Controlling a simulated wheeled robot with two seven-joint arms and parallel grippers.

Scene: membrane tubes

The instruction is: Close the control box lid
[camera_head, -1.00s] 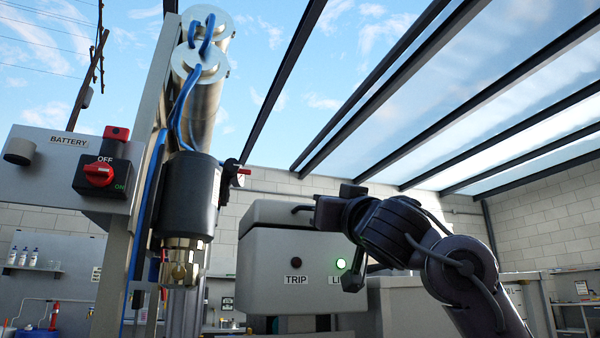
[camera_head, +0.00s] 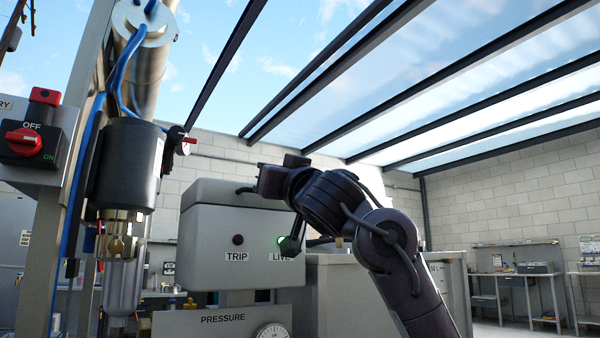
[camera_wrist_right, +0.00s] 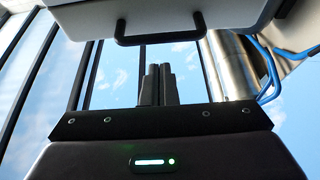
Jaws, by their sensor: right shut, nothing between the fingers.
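The grey control box (camera_head: 215,245) carries the labels TRIP and LIVE. Its lid (camera_head: 215,192) appears lowered on top, with a seam line below it; I cannot tell whether it is flush. A dark handle (camera_head: 245,190) sticks out from the lid's front. The lid also shows in the right wrist view (camera_wrist_right: 85,12), with its handle (camera_wrist_right: 160,41). My right gripper (camera_head: 264,180) is at the handle's right, shut and empty. In the right wrist view its fingers (camera_wrist_right: 157,72) are together below the handle, apart from it in the picture. My left gripper is not in view.
A battery switch panel (camera_head: 30,150) and a dark cylindrical housing (camera_head: 124,165) with blue hoses stand to the left. A pressure gauge (camera_head: 271,331) sits below the box. A grey cabinet (camera_head: 340,295) stands right of it. Workbenches (camera_head: 515,274) are far right.

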